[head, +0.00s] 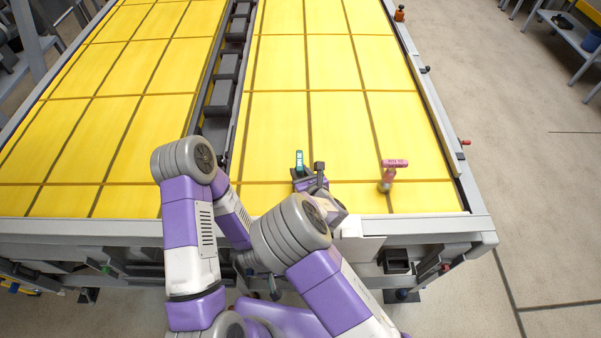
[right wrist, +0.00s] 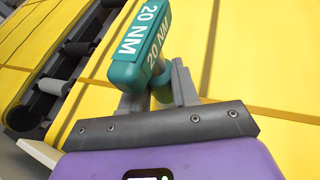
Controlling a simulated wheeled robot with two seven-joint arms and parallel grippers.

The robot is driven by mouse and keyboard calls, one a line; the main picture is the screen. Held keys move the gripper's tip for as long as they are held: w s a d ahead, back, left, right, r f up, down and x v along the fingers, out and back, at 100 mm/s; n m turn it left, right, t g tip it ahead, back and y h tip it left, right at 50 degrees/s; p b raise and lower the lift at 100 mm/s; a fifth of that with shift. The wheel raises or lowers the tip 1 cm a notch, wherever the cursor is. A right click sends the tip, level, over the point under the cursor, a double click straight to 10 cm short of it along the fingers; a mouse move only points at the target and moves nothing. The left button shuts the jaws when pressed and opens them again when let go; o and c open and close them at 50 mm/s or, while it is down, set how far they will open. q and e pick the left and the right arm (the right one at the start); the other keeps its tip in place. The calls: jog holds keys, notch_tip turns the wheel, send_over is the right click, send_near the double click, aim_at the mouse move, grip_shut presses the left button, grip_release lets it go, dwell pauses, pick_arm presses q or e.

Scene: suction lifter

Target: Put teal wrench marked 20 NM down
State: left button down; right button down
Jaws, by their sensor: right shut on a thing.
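The teal wrench marked 20 NM (head: 299,159) is over the front part of the right yellow table section. In the right wrist view the wrench (right wrist: 141,50) shows its teal block head with white 20 NM lettering on two faces. My right gripper (head: 308,179) is shut on it, and its grey fingers (right wrist: 163,90) stand on either side of the part below the head. I cannot tell whether the wrench touches the table. My left arm bends down behind my right arm, and its gripper is not visible.
A pink-headed tool (head: 395,163) stands to the right on the yellow table surface (head: 340,120). A dark roller channel (head: 222,95) divides the table. A small black bin (head: 397,261) hangs at the front edge. The yellow surface beyond my right gripper is clear.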

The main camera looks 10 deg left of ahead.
jog(key=shift+r, duration=0.1)
jog(key=c, duration=0.8)
grip_release()
jog(key=shift+c, duration=0.2)
jog(key=v, duration=1.2)
jog(key=shift+b, duration=0.45)
